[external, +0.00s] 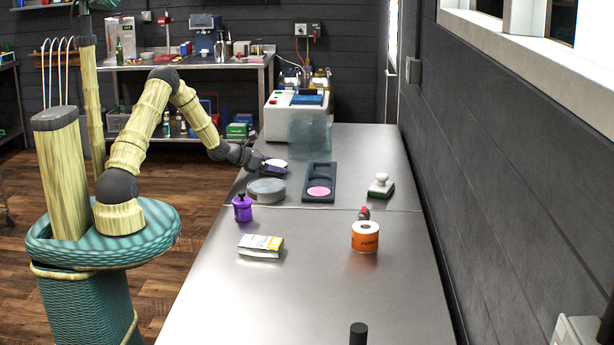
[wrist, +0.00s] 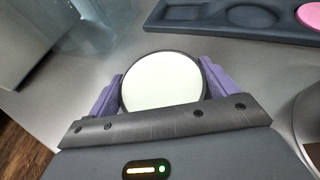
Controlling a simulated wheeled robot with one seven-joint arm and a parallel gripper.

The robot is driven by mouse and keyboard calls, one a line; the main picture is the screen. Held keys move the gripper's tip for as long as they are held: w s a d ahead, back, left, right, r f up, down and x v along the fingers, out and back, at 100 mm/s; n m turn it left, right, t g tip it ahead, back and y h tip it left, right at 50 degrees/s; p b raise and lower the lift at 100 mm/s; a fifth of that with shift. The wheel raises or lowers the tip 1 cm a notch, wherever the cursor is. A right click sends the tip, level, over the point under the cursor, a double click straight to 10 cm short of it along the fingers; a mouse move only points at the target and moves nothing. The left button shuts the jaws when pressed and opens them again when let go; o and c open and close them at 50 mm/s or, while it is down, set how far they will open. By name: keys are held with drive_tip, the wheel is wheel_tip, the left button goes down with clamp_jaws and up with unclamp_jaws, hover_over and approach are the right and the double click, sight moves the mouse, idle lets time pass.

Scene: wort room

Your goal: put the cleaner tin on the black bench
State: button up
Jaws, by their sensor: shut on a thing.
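My gripper (external: 268,167) is at the far left part of the steel bench. In the wrist view its two purple fingers (wrist: 162,80) are shut on a round tin (wrist: 161,82) with a white top and dark rim, which I take for the cleaner tin. In the external view its pale top (external: 276,162) shows at the fingertips; I cannot tell whether it touches the bench. A black holder (external: 320,171) with round recesses lies to the right, with a pink disc (external: 319,191) in its near recess. No separate black bench is clear; the long bench (external: 315,285) is grey steel.
A grey round dish (external: 267,190) lies just nearer than my gripper. A white machine (external: 289,122) with a clear panel stands behind. A purple pot (external: 242,208), a booklet (external: 261,246), an orange-labelled roll (external: 365,237) and a green-based stamp (external: 381,186) stand about. The near bench is mostly clear.

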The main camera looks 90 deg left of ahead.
drive_tip(key=shift+f, duration=0.1)
drive_tip(key=o, duration=1)
drive_tip(key=shift+o, duration=0.2)
drive_tip(key=shift+s+r, duration=0.15)
drive_tip(key=shift+r, duration=0.05)
drive_tip(key=b+v, duration=0.1)
drive_tip(key=v, duration=1)
drive_tip(key=shift+s+d+b, duration=0.25)
drive_tip(key=shift+s+b, duration=0.05)
